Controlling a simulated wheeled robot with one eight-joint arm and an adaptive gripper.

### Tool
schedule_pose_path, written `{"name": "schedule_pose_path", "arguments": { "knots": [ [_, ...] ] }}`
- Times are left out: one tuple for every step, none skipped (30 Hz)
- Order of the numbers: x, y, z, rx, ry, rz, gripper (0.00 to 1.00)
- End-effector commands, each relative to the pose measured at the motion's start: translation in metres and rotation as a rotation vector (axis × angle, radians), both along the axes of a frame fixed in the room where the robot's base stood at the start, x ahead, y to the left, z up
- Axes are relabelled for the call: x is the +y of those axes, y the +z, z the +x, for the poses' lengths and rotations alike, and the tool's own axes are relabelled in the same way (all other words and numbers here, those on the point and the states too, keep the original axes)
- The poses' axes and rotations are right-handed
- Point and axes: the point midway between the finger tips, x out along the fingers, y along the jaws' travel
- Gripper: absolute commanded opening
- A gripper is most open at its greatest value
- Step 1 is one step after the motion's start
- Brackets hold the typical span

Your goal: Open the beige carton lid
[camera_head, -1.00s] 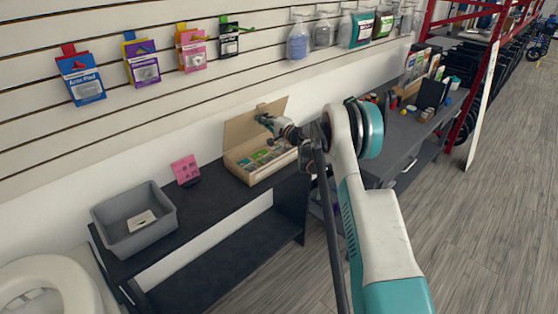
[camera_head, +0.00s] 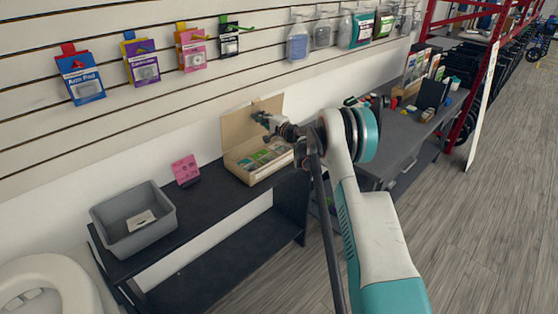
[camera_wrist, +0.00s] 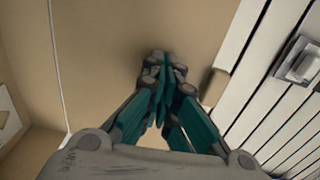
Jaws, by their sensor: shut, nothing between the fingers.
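The beige carton (camera_head: 252,178) stands on the black shelf unit, with several small coloured packets inside it. Its lid (camera_head: 239,127) is raised and leans up along the back, near the wall. My gripper (camera_head: 262,119) is in front of the lid's inner face, near its upper edge. In the wrist view the lid (camera_wrist: 110,60) fills much of the picture, and my gripper (camera_wrist: 160,75) is shut and empty with its fingertips close to or touching the lid. I cannot tell which.
A grey bin (camera_head: 135,220) and a pink card on a stand (camera_head: 186,170) are left of the carton on the black shelf (camera_head: 218,205). A grey workbench (camera_head: 400,130) with many items is to the right. Packets hang on the slatted wall (camera_head: 140,25) above.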

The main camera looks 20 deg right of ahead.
Motion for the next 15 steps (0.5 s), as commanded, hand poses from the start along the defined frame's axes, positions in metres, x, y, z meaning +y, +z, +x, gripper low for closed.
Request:
{"name": "schedule_pose_path", "arguments": {
  "knots": [
    [0.001,-0.001,0.002,0.0,0.0,0.0,0.0],
    [0.002,-0.001,0.003,0.0,0.0,0.0,0.0],
    [0.002,-0.001,0.005,0.0,0.0,0.0,0.0],
    [0.003,-0.001,0.006,0.0,0.0,0.0,0.0],
    [0.003,-0.001,0.008,0.0,0.0,0.0,0.0],
    [0.004,-0.001,0.009,0.0,0.0,0.0,0.0],
    [0.004,-0.001,0.011,0.0,0.0,0.0,0.0],
    [0.005,-0.001,0.012,0.0,0.0,0.0,0.0],
    [0.005,-0.001,0.014,0.0,0.0,0.0,0.0],
    [0.006,-0.001,0.015,0.0,0.0,0.0,0.0],
    [0.006,-0.001,0.016,0.0,0.0,0.0,0.0],
    [0.007,-0.001,0.018,0.0,0.0,0.0,0.0],
    [0.008,-0.001,0.019,0.0,0.0,0.0,0.0],
    [0.008,-0.001,0.021,0.0,0.0,0.0,0.0],
    [0.009,-0.001,0.022,0.0,0.0,0.0,0.0]
  ]
}}
